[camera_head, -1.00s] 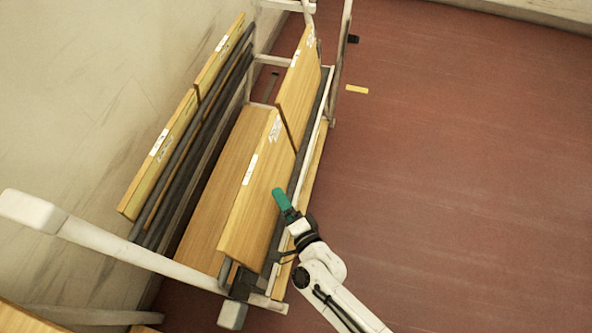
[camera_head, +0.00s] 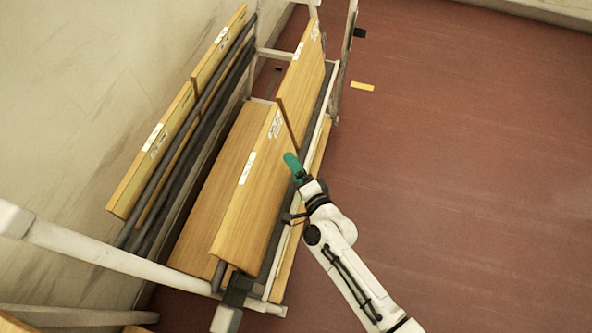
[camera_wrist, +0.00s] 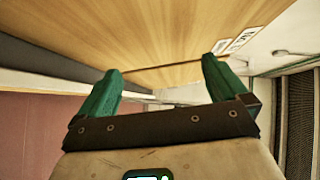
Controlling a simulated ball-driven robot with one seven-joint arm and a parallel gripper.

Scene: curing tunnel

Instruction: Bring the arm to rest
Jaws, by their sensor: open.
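My arm reaches in from the lower right of the head view. My gripper (camera_head: 293,163) has green fingers and is beside the near wooden panels of the rack. In the wrist view my gripper (camera_wrist: 160,85) shows two green fingers spread wide apart with nothing between them. A wooden panel (camera_wrist: 150,35) with white labels fills the upper part of that view, beyond the fingertips. I cannot tell how small the gap to the panel is.
A white-framed rack (camera_head: 110,253) holds several labelled wooden panels (camera_head: 250,200) and dark bars along the pale wall (camera_head: 80,90). Red floor (camera_head: 470,170) to the right is open, with a yellow mark (camera_head: 362,86) on it.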

